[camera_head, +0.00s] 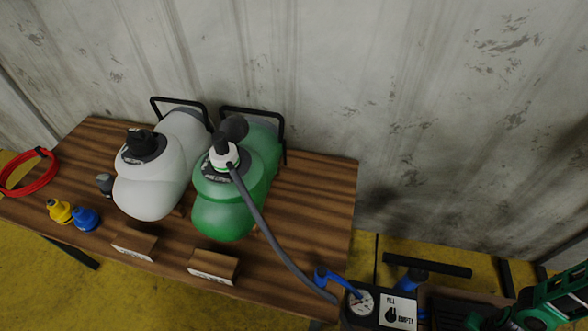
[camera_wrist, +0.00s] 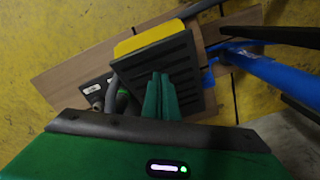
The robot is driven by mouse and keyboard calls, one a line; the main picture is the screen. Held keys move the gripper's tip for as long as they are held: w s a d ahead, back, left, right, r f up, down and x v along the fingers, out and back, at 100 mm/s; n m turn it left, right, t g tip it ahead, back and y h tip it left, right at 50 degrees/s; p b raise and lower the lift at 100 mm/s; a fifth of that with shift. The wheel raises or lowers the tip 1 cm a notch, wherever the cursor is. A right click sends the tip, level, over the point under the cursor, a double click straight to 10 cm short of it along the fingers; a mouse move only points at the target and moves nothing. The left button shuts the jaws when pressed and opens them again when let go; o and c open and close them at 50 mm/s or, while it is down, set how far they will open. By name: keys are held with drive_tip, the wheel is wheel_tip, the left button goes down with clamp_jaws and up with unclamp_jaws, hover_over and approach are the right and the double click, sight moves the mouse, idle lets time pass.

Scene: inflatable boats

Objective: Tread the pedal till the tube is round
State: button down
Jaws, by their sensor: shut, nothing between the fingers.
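The green tube (camera_head: 235,205) lies on the wooden table (camera_head: 320,190) and looks rounded. A white fitting (camera_head: 223,155) sits on its valve, with a grey hose (camera_head: 270,236) running down to the pump. The pump's gauge (camera_head: 361,302) and a fill/empty sign (camera_head: 398,312) show at the bottom of the head view. The black ribbed pedal (camera_wrist: 190,60) with a yellow edge (camera_wrist: 150,38) shows in the wrist view. My gripper (camera_wrist: 161,77) is shut and empty, its fingers over the pedal; I cannot tell if they touch it.
A white tube (camera_head: 155,185) lies left of the green one. Yellow (camera_head: 60,211) and blue (camera_head: 86,219) fittings and a red coil (camera_head: 28,172) are at the table's left. A blue pump cylinder (camera_wrist: 270,72) stands beside the pedal. A concrete wall (camera_head: 440,110) closes the back.

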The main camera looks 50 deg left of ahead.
drive_tip(key=shift+w+f, duration=0.1)
drive_tip(key=shift+f, duration=2.7)
wheel_tip(320, 180, up, 7)
drive_tip(key=shift+f, duration=0.1)
